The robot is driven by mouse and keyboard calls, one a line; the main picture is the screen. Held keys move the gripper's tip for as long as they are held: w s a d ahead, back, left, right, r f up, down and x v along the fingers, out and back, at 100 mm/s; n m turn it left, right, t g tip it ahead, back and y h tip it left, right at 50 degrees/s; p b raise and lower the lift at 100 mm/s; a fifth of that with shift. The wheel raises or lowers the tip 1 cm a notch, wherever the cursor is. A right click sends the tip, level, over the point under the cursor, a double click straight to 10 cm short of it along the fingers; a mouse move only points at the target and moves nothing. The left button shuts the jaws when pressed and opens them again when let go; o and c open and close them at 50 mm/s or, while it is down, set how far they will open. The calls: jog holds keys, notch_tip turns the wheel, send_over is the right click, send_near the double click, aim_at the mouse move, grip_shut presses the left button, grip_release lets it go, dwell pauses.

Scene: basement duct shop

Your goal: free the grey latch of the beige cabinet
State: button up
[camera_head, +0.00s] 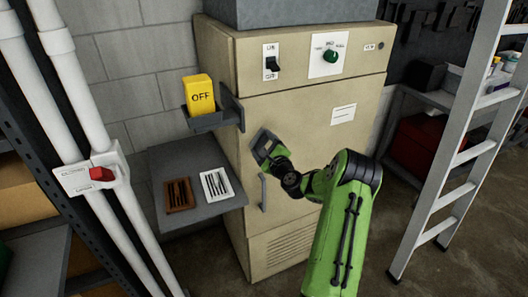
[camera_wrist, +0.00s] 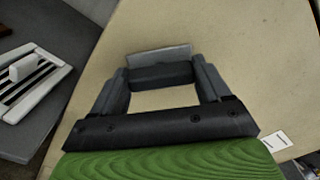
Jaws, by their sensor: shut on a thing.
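The beige cabinet (camera_head: 295,112) stands upright in the middle of the head view, and its face fills much of the wrist view (camera_wrist: 245,45). The grey latch (camera_wrist: 159,54) is on that face, with a dark bar between my fingertips. My gripper (camera_wrist: 160,77) is shut on the latch, one finger on each side. In the head view my gripper (camera_head: 267,147) is against the cabinet front, left of its middle. There I cannot clearly tell latch from fingers. The cabinet door looks closed, with a grey handle (camera_head: 263,192) below my gripper.
A yellow OFF block (camera_head: 199,94) sits in a dark holder (camera_head: 232,108) at the cabinet's left. A grey shelf (camera_head: 210,218) below bears a brown vent piece (camera_head: 178,195) and a white one (camera_head: 216,184). A ladder (camera_head: 460,150) stands right; white pipes (camera_head: 75,95) run left.

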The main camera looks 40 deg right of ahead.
jog(key=n+b, duration=0.4)
jog(key=shift+f+n, duration=0.3)
jog(key=n+b, duration=0.3)
jog(key=shift+a+b, duration=0.1)
jog(key=shift+b, duration=0.3)
jog(key=shift+r+n, duration=0.1)
jog(key=shift+n, duration=0.2)
jog(key=o, duration=1)
